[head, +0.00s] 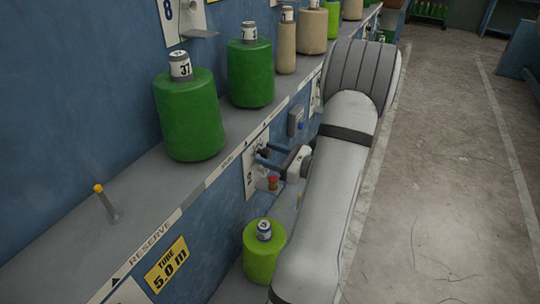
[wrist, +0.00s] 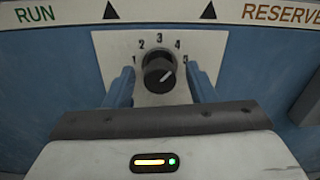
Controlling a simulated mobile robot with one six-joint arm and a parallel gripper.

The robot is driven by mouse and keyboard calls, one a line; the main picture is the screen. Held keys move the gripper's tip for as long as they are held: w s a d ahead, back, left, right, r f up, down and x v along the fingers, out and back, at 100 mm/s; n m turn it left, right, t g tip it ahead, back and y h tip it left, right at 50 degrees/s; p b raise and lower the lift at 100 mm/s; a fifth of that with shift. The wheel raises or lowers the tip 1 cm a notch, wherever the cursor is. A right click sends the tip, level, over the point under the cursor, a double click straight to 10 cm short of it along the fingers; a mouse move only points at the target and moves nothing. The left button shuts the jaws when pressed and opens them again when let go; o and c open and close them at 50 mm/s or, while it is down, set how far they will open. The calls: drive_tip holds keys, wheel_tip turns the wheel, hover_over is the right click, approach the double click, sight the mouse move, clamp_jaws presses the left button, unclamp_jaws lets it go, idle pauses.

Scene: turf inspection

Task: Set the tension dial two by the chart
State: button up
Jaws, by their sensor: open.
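The tension dial (wrist: 158,74) is a black round knob on a white plate (wrist: 208,48) marked 1 to 5 in the wrist view. Its white mark slants to the upper right, toward the 4 and 5 side. My gripper (wrist: 161,88) is open, one blue finger on each side of the knob, with visible gaps. In the head view my gripper (head: 264,156) reaches the wall plate (head: 250,181), which bears a 2; the knob there is mostly hidden. I cannot make out a chart in either view.
Green bobbins (head: 190,118) and tan bobbins (head: 313,30) stand on the shelf (head: 135,190) above the dial. A light green bobbin (head: 262,250) sits below. A yellow sign (head: 167,265) reads TUBE 5.0 m. Free floor (head: 450,190) lies to the right.

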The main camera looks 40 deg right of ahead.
drive_tip(key=shift+w+a, duration=0.1)
drive_tip(key=shift+w, duration=0.05)
drive_tip(key=shift+c, duration=0.3)
drive_tip(key=c, duration=0.9)
